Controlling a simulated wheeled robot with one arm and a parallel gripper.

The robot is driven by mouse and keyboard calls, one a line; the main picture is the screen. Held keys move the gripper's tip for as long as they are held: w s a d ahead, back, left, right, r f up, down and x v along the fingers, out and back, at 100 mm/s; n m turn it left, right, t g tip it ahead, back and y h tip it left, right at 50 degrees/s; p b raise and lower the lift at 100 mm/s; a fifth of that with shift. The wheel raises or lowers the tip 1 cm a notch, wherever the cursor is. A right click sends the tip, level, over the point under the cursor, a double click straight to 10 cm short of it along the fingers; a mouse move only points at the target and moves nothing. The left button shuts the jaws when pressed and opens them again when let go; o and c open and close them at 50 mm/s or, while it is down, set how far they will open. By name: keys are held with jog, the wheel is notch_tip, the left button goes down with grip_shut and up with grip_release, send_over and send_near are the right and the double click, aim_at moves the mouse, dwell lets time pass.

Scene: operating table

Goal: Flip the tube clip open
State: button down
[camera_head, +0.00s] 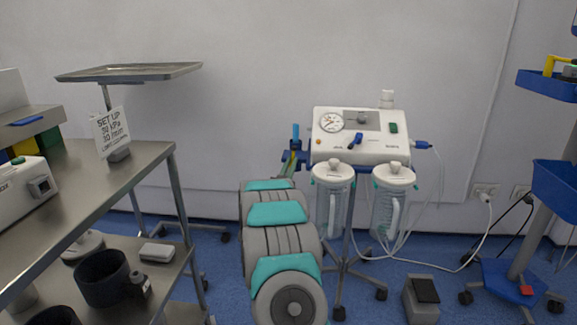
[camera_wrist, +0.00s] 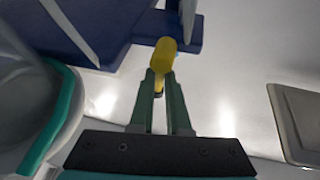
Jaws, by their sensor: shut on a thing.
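In the wrist view, my gripper (camera_wrist: 160,78) has its two green fingers closed on the lower part of a yellow lever (camera_wrist: 164,54), which I take to be part of the tube clip. The lever's rounded yellow end stands out beyond the fingertips, in front of a blue bracket (camera_wrist: 185,40). In the head view, my arm reaches to the left side of the white suction unit (camera_head: 360,145), where a blue upright piece (camera_head: 295,133) shows. The fingers and clip are small and mostly hidden there, and the lever's angle cannot be told.
Two clear canisters (camera_head: 334,205) (camera_head: 391,210) with white lids hang below the unit, close to my arm's right side. A steel trolley (camera_head: 150,152) stands left, with a raised tray (camera_head: 130,73) above it. A blue-shelved stand (camera_head: 550,85) is at the right. A foot pedal (camera_head: 422,305) lies on the floor.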

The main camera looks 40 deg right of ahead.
jog(key=shift+n+t, duration=0.6)
jog(key=shift+n, duration=0.2)
jog(key=c, duration=0.9)
grip_release()
jog(key=shift+a, duration=0.1)
jog(key=b+v, duration=0.1)
jog(key=v, duration=0.6)
jog(key=shift+s+a, duration=0.15)
jog(key=shift+a, duration=0.1)
